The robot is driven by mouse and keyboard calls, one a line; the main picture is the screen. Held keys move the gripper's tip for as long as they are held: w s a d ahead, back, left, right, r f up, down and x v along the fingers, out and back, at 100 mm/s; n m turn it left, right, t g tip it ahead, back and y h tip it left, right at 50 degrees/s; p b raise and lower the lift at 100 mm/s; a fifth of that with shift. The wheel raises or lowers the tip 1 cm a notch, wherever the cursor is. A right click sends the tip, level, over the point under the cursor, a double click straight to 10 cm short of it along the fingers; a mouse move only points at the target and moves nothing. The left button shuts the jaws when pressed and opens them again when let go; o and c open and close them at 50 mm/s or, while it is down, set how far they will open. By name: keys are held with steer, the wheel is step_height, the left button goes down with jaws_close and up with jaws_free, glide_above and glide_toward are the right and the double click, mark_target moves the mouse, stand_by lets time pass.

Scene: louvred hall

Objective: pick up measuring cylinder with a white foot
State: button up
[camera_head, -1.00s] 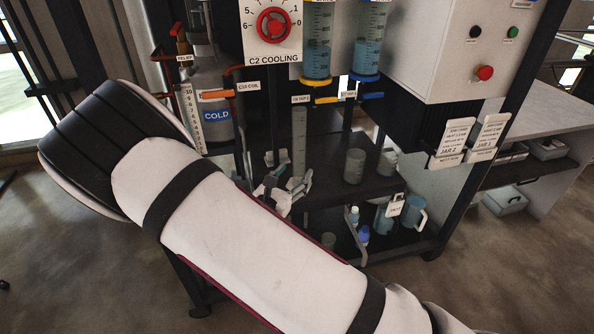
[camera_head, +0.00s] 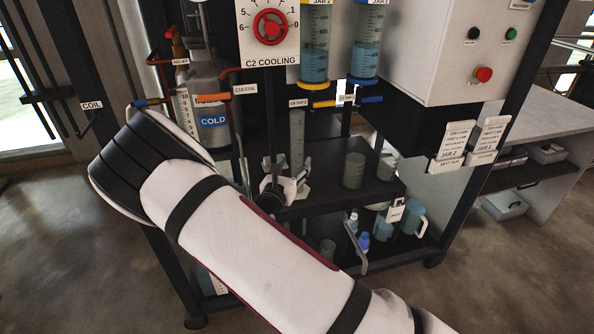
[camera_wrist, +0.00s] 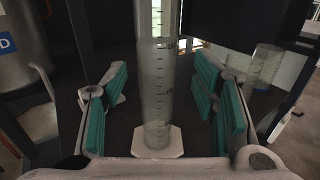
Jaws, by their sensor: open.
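The measuring cylinder (camera_wrist: 154,85) stands upright in the wrist view, clear and graduated, on a white foot (camera_wrist: 157,143). It also shows in the head view (camera_head: 297,140), where its lower part is partly hidden by my gripper (camera_head: 285,182). In the wrist view my gripper (camera_wrist: 165,100) is open, with teal pads on both sides of the cylinder and a gap on each side. The cylinder is between the fingers, and nothing is gripped.
Clear beakers (camera_head: 353,170) stand right of the cylinder on the dark shelf (camera_head: 330,194). Jars and a blue mug (camera_head: 413,220) are on the lower shelf. A tank marked COLD (camera_head: 213,135) is at left, with taps and blue-filled jars (camera_head: 315,45) above.

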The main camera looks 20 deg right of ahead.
mark_target(295, 160)
steer(key=x, duration=0.4)
steer(key=shift+w+a+r+b, duration=0.1)
steer(key=shift+w+b, duration=0.15)
steer(key=shift+b, duration=0.15)
jaws_close()
